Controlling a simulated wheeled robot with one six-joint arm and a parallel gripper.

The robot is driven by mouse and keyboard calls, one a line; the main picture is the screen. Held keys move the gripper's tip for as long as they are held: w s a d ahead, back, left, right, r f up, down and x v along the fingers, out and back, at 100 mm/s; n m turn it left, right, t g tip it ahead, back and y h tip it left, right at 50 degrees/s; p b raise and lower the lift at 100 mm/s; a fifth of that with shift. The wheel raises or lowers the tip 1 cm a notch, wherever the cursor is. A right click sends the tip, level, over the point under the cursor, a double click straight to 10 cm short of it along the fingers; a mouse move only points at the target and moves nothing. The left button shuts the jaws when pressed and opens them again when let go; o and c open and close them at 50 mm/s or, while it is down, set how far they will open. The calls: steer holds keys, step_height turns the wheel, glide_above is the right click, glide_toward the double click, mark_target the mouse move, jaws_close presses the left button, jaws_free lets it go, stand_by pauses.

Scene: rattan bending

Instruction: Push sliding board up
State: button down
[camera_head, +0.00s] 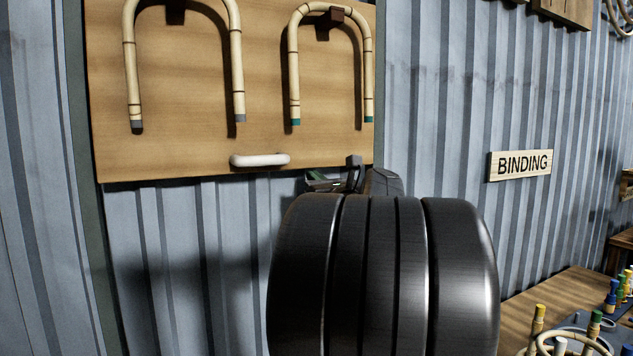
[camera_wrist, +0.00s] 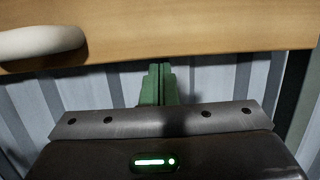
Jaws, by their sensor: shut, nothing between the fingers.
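The sliding board (camera_head: 200,90) is a wooden panel upright against the corrugated wall. A white handle (camera_head: 261,160) is fixed near its lower edge. In the wrist view the board (camera_wrist: 190,35) fills the top and the white handle (camera_wrist: 42,43) is at upper left. My gripper (camera_head: 318,181) is at the board's lower edge, right of the handle, partly hidden by my arm. In the wrist view my gripper's green fingers (camera_wrist: 160,72) are shut and empty, their tips close to the board's bottom edge. Whether they touch it I cannot tell.
Two bent rattan hoops (camera_head: 237,60) (camera_head: 294,70) hang on the board. A BINDING sign (camera_head: 521,165) is on the wall at right. A wooden table (camera_head: 560,300) with several colored-cap items stands at lower right. The wall below the board is clear at left.

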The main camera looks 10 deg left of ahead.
step_height(320, 180, up, 14)
steer(key=p, duration=0.9)
steer(key=shift+r, duration=0.1)
step_height(320, 180, up, 15)
steer(key=shift+f+p, duration=0.1)
steer(key=shift+p, duration=0.4)
steer(key=shift+s+r, duration=0.1)
steer(key=shift+r, duration=0.3)
steer(key=shift+r, duration=0.1)
step_height(320, 180, down, 5)
steer(key=shift+a+r+b, duration=0.1)
steer(key=shift+r+b, duration=0.1)
steer(key=shift+b, duration=1)
steer(key=b, duration=0.4)
glide_toward(312, 62)
steer(key=shift+s+d+f, duration=0.35)
steer(key=shift+s+d, duration=0.15)
steer(key=shift+d, duration=0.05)
